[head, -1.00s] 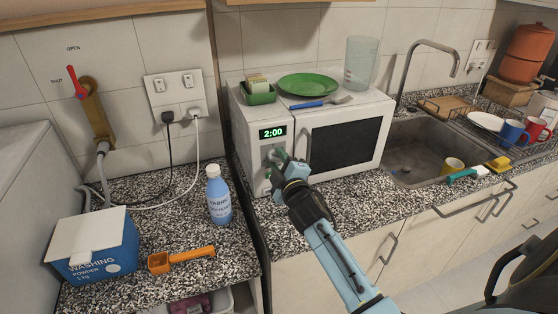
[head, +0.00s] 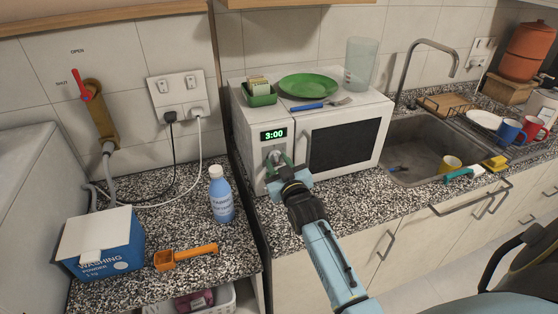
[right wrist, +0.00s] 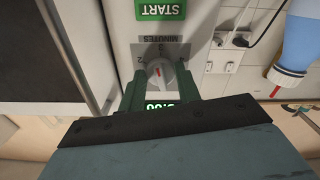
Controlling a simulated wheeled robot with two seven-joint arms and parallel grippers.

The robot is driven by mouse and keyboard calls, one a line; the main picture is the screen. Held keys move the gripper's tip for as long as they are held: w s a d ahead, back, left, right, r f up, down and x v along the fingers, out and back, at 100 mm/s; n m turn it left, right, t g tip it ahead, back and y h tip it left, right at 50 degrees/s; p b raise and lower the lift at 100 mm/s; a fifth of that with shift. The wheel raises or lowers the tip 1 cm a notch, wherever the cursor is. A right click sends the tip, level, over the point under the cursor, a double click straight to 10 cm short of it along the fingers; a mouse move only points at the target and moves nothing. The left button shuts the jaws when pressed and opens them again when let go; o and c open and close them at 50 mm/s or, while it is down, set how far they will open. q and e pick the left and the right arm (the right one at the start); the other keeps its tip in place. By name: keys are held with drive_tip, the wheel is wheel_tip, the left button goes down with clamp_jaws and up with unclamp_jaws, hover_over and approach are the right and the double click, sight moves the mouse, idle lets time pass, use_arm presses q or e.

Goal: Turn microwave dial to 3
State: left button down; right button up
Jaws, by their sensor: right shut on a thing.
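The white microwave (head: 378,112) stands on the speckled counter with its door closed. Its display (head: 273,134) reads 3:00 in green digits. The fingers hide part of the dial in the head view. A green START button (right wrist: 160,9) is beyond the dial. My left gripper is not in view.
On the microwave are a green plate (head: 308,85), a fork, a sponge tray (head: 260,96) and a clear tumbler (head: 359,64). A blue bottle (head: 221,197), washing powder box (head: 103,245) and orange scoop (head: 184,257) stand left. The sink (head: 412,155) is right.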

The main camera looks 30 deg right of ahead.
drive_tip(key=shift+m+p, duration=0.35)
drive_tip(key=shift+m, duration=0.75)
drive_tip(key=o, duration=0.9)
drive_tip(key=shift+o, duration=0.2)
drive_tip(key=v, duration=1.3)
drive_tip(key=shift+s, duration=0.2)
